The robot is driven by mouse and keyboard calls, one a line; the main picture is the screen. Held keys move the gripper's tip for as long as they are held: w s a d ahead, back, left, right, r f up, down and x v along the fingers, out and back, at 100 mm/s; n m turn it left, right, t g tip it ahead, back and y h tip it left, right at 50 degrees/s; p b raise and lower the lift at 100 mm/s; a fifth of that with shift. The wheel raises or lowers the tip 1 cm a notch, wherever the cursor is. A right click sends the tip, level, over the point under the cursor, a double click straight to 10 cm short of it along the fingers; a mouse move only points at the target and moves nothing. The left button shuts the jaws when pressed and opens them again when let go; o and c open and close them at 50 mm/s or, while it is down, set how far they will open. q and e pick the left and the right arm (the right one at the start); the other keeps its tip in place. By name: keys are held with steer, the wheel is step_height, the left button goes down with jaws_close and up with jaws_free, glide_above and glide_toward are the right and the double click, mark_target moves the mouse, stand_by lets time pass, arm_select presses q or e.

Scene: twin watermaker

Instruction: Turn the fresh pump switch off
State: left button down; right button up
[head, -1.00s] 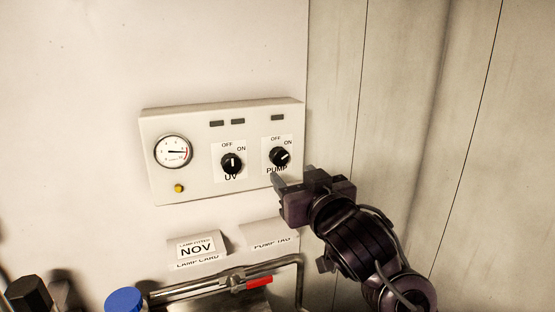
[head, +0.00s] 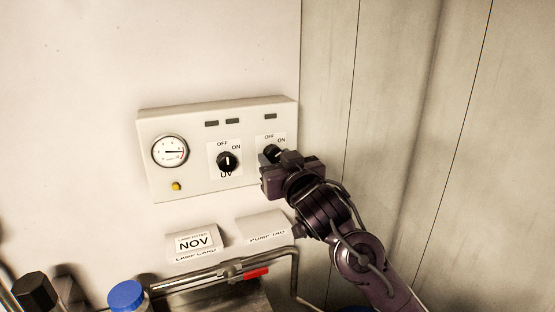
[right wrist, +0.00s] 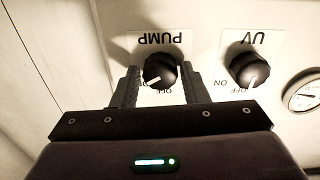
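The pump switch is a black round knob (right wrist: 160,70) on the white control panel (head: 200,190), labelled PUMP with OFF and ON marks. In the head view it is partly hidden by my right gripper (head: 268,155). In the right wrist view the open fingers of my right gripper (right wrist: 160,75) stand on both sides of the knob. I cannot tell whether they touch it. My left gripper is not in view.
A pressure gauge (head: 170,151) and a yellow button (head: 176,186) are on the panel's left. Below are a NOV card (head: 194,244), a pump tag (head: 263,230), a pipe with a red handle (head: 256,273) and a blue cap (head: 125,295). A panelled wall (head: 400,90) is close at right.

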steer(key=c, duration=0.6)
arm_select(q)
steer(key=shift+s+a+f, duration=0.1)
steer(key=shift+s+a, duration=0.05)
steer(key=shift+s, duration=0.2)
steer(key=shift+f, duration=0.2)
arm_select(e)
steer(key=shift+n, duration=0.4)
steer(key=shift+f+n+b, duration=0.1)
steer(key=shift+n+b, duration=0.7)
steer(key=shift+n, duration=0.2)
steer(key=n+b, duration=0.2)
steer(key=n, duration=0.1)
steer(key=shift+n, duration=0.3)
arm_select(q)
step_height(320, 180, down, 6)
steer(key=b, duration=0.2)
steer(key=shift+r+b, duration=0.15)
steer(key=shift+b, duration=0.15)
arm_select(e)
steer(key=n, duration=0.5)
steer(key=shift+n, duration=0.3)
